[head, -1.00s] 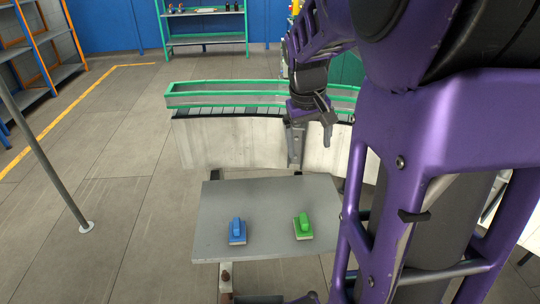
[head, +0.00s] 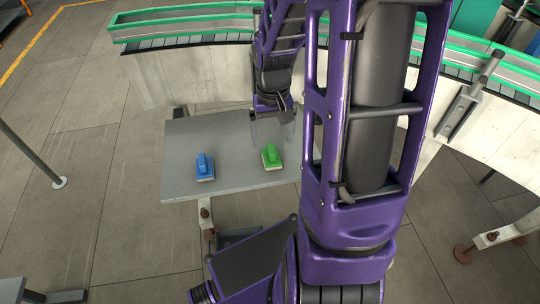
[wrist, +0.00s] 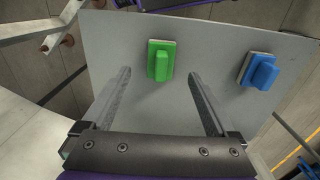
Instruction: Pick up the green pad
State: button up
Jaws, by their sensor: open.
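The green pad (head: 271,157) lies on the grey table (head: 232,140), toward its right side. It has a green grip on top and a pale base. In the wrist view the green pad (wrist: 161,62) shows ahead of the fingertips, between their lines. My gripper (head: 272,128) is over the far part of the table, just beyond the pad. In the wrist view my gripper (wrist: 160,72) is open with nothing between its two fingers. The pad is not touched by the fingers, as far as I can see.
A blue pad (head: 204,167) of the same shape lies to the left of the green one. It also shows in the wrist view (wrist: 261,71). A conveyor with green rails (head: 180,22) runs behind the table. A grey post (head: 30,152) stands at the left.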

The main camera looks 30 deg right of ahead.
aim_at(271, 148)
jog(key=f+b, duration=0.1)
jog(key=f, duration=0.5)
jog(key=shift+w+f, duration=0.2)
jog(key=c, duration=1.5)
